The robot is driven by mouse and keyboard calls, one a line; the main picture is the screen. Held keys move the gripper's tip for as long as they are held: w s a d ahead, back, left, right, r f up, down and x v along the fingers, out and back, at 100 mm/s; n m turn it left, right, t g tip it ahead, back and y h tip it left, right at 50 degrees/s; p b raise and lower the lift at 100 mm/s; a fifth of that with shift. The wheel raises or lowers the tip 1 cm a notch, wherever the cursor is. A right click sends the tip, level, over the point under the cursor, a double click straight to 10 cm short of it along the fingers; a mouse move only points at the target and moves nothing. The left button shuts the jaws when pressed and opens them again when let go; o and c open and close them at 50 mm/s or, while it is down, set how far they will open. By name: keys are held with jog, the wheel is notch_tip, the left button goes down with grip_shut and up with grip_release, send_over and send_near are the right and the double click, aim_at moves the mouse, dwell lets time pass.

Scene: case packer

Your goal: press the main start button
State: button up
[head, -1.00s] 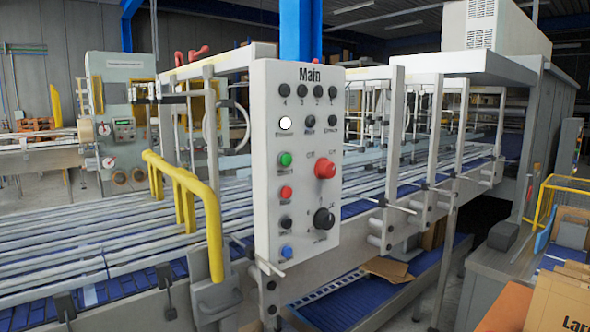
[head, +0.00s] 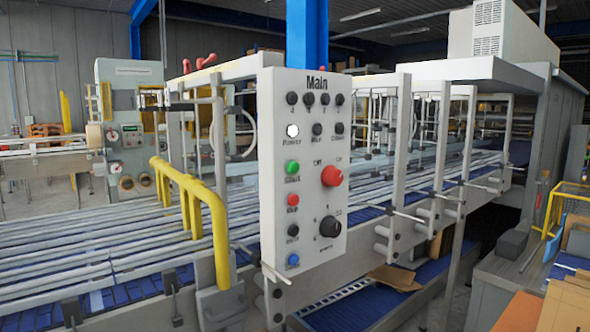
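The main control panel (head: 305,240) is a light grey upright box with "Main" printed at its top. The green button (head: 292,167) sits in its left column, with a small label under it that seems to read "Start". A lit white lamp (head: 292,130) labelled "Power" is above it. A red button (head: 292,199), a black button (head: 293,230) and a blue button (head: 293,260) are below it. A large red knob (head: 331,176) and a black rotary selector (head: 330,226) are to the right. My gripper is not in view.
A yellow rail (head: 195,205) stands just left of the panel over the conveyor (head: 80,240). Metal posts and rods stick out to the right of the panel. Cardboard boxes (head: 570,300) stand at the lower right. The panel's front is unobstructed.

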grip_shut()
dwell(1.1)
